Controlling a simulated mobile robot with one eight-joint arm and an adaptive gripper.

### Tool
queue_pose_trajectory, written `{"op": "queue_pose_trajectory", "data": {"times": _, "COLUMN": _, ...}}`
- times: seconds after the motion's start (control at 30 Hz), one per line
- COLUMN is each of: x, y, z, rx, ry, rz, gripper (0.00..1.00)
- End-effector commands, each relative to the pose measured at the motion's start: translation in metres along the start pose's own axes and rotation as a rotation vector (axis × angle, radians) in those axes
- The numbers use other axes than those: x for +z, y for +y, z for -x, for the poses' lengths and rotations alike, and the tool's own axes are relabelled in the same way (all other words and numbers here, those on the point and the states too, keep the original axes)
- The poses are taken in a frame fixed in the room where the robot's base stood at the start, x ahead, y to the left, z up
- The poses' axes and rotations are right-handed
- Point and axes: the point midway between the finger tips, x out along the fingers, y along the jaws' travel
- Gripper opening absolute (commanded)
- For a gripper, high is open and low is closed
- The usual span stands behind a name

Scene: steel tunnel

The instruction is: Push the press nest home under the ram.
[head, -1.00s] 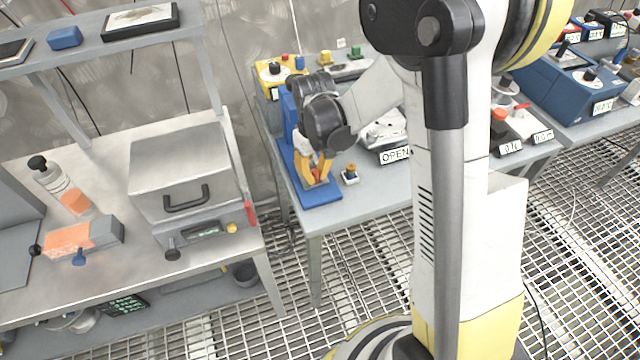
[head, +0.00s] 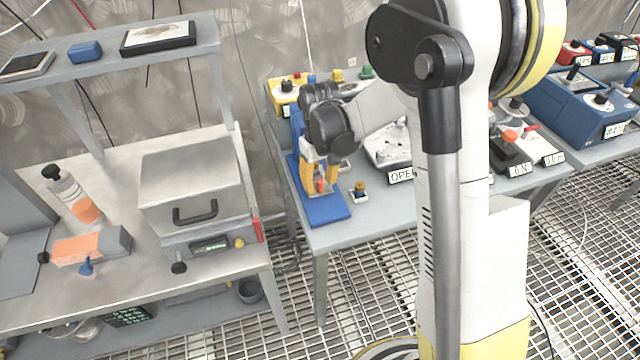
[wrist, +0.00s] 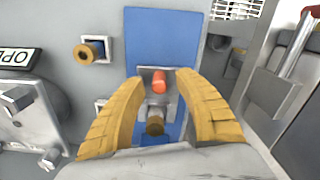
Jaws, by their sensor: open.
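The press has a blue base (head: 330,211) with a blue upright behind it, on the grey bench. In the wrist view the base (wrist: 163,35) is under my gripper. A grey metal nest (wrist: 150,74) with a red-orange cylinder (wrist: 158,82) sits on it; the cylinder also shows in the head view (head: 320,186). A brass-coloured knob (wrist: 155,124) is behind the cylinder; I cannot tell which part it belongs to. My gripper (wrist: 160,78) is open, its yellow fingers on either side of the cylinder, apparently clear of it. In the head view my gripper (head: 319,176) is low over the base. The ram is not clearly visible.
A small block with a brass knob (head: 359,190) stands right of the base. A grey box with an OPEN label (head: 400,176) is farther right, and a yellow box (head: 285,95) behind. A separate bench with a lidded metal box (head: 190,180) is at left.

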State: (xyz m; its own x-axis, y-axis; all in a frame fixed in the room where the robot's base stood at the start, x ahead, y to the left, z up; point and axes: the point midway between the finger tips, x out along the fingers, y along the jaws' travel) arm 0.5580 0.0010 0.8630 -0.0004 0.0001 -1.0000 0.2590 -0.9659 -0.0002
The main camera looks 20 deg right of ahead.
Motion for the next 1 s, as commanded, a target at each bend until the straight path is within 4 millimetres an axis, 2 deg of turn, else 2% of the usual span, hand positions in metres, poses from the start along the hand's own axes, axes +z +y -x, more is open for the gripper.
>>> {"op": "queue_pose_trajectory", "data": {"times": 0.3, "x": 0.001, "y": 0.000, "z": 0.067, "rx": 0.000, "ry": 0.000, "rz": 0.000, "gripper": 0.39}}
{"op": "queue_pose_trajectory", "data": {"times": 0.5, "x": 0.001, "y": 0.000, "z": 0.101, "rx": 0.000, "ry": 0.000, "rz": 0.000, "gripper": 0.39}}
{"op": "queue_pose_trajectory", "data": {"times": 0.67, "x": 0.001, "y": 0.000, "z": 0.112, "rx": 0.000, "ry": 0.000, "rz": 0.000, "gripper": 0.39}}
{"op": "queue_pose_trajectory", "data": {"times": 0.9, "x": 0.000, "y": 0.000, "z": 0.113, "rx": 0.000, "ry": 0.000, "rz": 0.000, "gripper": 0.39}}
{"op": "queue_pose_trajectory", "data": {"times": 0.93, "x": 0.000, "y": 0.000, "z": 0.113, "rx": 0.000, "ry": 0.000, "rz": 0.000, "gripper": 0.35}}
{"op": "queue_pose_trajectory", "data": {"times": 1.0, "x": 0.001, "y": 0.002, "z": 0.112, "rx": -0.004, "ry": 0.004, "rz": -0.021, "gripper": 0.13}}
